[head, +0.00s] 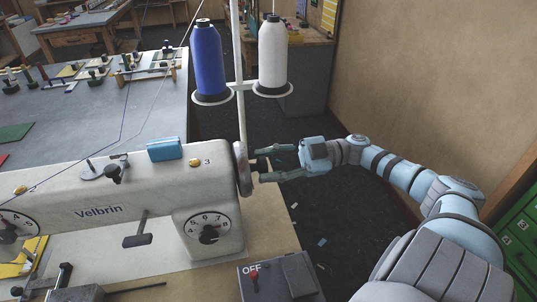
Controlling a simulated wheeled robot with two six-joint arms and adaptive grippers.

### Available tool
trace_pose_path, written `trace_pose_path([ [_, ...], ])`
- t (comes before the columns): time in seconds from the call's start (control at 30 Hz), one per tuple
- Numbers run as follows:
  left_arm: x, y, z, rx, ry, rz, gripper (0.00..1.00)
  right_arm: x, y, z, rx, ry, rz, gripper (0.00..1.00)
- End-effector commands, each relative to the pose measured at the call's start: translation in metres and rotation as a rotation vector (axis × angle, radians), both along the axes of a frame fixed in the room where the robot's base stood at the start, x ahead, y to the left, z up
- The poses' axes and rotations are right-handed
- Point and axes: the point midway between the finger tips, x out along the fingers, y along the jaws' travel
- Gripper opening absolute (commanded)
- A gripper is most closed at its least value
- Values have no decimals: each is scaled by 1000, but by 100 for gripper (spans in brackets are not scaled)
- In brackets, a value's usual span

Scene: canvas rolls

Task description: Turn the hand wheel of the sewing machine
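The sewing machine (130,198), cream-white and marked "Velbrin", fills the lower left of the head view. Its hand wheel (242,170) is a grey upright disc at the machine's right end, seen nearly edge-on. A small dark knob (261,164) sticks out from the wheel to the right. My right gripper (263,165) reaches in from the right with its fingers spread, one above and one below the knob. Gaps show between fingers and knob, though I cannot tell if the tips touch the wheel. My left gripper is out of view.
Two thread cones, blue (208,62) and white (272,54), stand on a thread stand behind the wheel. A switch box (280,277) marked OFF sits in front. A blue block (164,149) rests on the machine. Green drawers (520,240) stand at right.

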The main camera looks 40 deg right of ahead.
Motion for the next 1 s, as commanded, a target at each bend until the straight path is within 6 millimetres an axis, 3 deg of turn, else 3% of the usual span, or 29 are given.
trace_pose_path([
  [0.1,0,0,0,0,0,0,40,0,0,0,0,-1,0,57],
  [0.47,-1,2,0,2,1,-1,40,-4,-6,-1,-4,2,1,57],
  [0.8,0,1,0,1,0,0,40,-43,-81,-1,-2,0,-5,57],
  [1.0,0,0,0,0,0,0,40,-57,-105,0,-1,-2,-1,57],
])
